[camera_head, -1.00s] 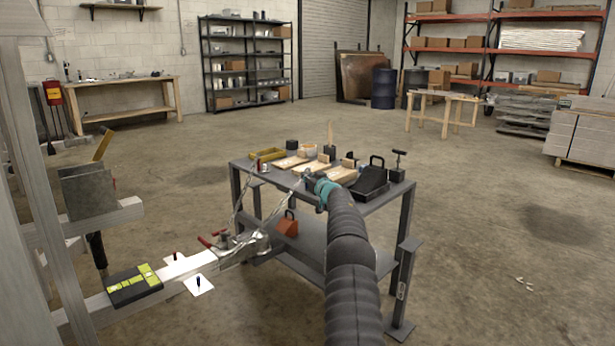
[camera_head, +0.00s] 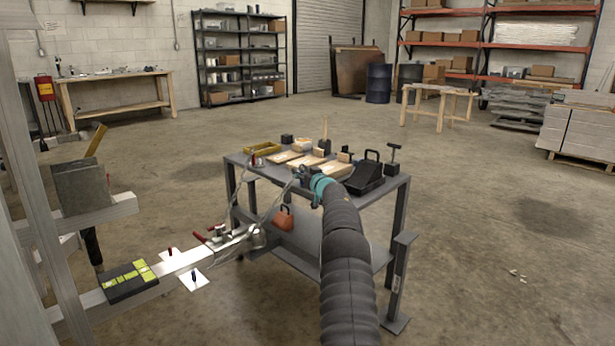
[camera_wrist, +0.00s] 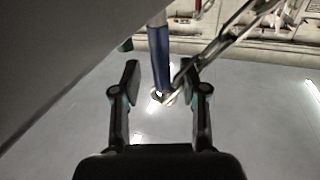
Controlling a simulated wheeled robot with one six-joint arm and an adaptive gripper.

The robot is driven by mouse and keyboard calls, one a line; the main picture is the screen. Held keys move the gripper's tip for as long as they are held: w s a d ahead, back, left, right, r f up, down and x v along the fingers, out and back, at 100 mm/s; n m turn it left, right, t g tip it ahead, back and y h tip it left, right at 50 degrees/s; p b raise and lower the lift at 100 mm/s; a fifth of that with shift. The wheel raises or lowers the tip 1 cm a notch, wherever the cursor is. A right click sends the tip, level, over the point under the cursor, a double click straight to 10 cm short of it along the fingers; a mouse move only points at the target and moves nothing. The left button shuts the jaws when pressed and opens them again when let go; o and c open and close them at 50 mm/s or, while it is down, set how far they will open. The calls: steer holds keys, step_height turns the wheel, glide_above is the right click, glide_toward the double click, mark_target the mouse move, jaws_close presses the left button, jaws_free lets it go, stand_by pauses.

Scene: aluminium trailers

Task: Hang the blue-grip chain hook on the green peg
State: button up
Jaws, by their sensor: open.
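The blue grip (camera_wrist: 159,58) of the chain hook stands between the two fingers of my gripper (camera_wrist: 160,95) in the wrist view. The fingers are spread, with a gap showing on both sides of the grip. Bright metal shows at the grip's lower end, and a chain (camera_wrist: 225,42) crosses to the upper right. In the head view my gripper (camera_head: 303,174) is at the table's near edge, mostly hidden by my arm. A chain (camera_head: 272,208) hangs from there toward the trailer coupler (camera_head: 240,240). I cannot make out the green peg for certain.
The grey table (camera_head: 395,205) carries wooden blocks, a yellow tray (camera_head: 262,148) and a black toolbox (camera_head: 366,178). An orange padlock-shaped thing (camera_head: 284,218) is below the tabletop.

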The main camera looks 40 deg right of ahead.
steer(key=s+a, duration=0.1)
steer(key=s, duration=1)
steer(key=shift+s+a, duration=0.2)
steer(key=shift+s, duration=0.2)
